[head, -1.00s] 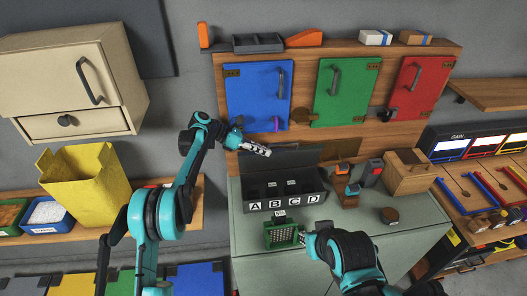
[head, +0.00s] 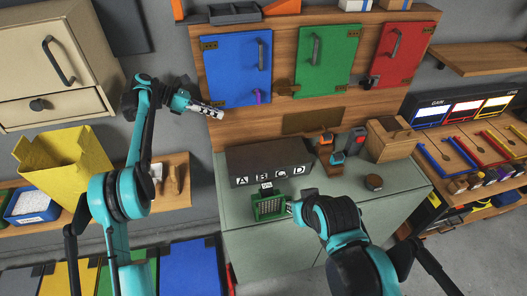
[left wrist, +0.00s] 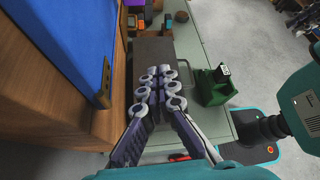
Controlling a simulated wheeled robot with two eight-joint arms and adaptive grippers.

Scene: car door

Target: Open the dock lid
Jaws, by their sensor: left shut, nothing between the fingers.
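The dock is a dark box (head: 232,183) with white letters A, B, C and D on its front, standing on the grey-green cabinet. Its dark lid (head: 268,154) lies flat and shut over the top, so the inside is hidden. The lid also shows in the left wrist view (left wrist: 153,50), beyond the fingertips. My left gripper (head: 221,114) is shut and empty, raised in front of the blue door, above and left of the dock. My right gripper (head: 291,208) is low, beside the green basket (head: 268,207); its fingers are too small and hidden to judge.
Blue (head: 236,70), green (head: 323,60) and red (head: 403,54) doors are on the wooden panel behind. Orange-and-grey items (head: 327,139), a wooden box (head: 390,140) and a round brown piece (head: 373,182) stand right of the dock. A yellow bin (head: 65,155) is at left.

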